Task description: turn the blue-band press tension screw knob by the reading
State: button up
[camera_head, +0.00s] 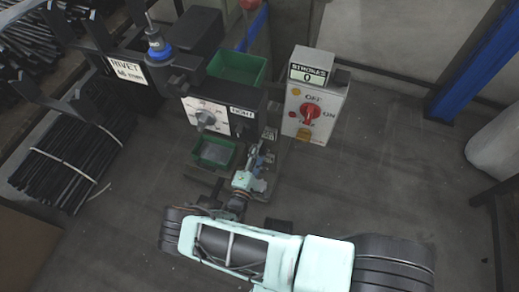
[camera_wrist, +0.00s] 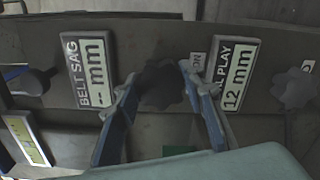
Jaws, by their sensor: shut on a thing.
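In the wrist view a dark lobed knob (camera_wrist: 162,86) sits on a dark panel, between the two fingers of my gripper (camera_wrist: 160,82). The fingers are closed in on it from both sides. A sign (camera_wrist: 87,72) to its left reads BELT SAG -- mm. A partly covered sign (camera_wrist: 234,75) to its right reads PLAY 12 mm. A small label between knob and right sign shows only ON. In the head view my gripper (camera_head: 257,158) is at the front of the press, and the held knob is hidden. A blue band (camera_head: 158,50) rings the press's upright part.
A second dark knob (camera_wrist: 292,88) is at the right of the panel, and a dark round part (camera_wrist: 38,86) at the left. In the head view, green bins (camera_head: 214,152), a grey dial (camera_head: 206,118) and a STROKES 0 switch box (camera_head: 306,115) with a red switch stand close by.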

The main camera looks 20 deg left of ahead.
jog(key=shift+w+m, duration=0.1)
jog(key=shift+m, duration=0.7)
jog(key=o, duration=1.2)
jog(key=shift+c, duration=0.2)
jog(key=s, duration=0.7)
jog(key=shift+s+a, duration=0.25)
jog(key=shift+s, duration=0.05)
jog(key=shift+p, duration=0.3)
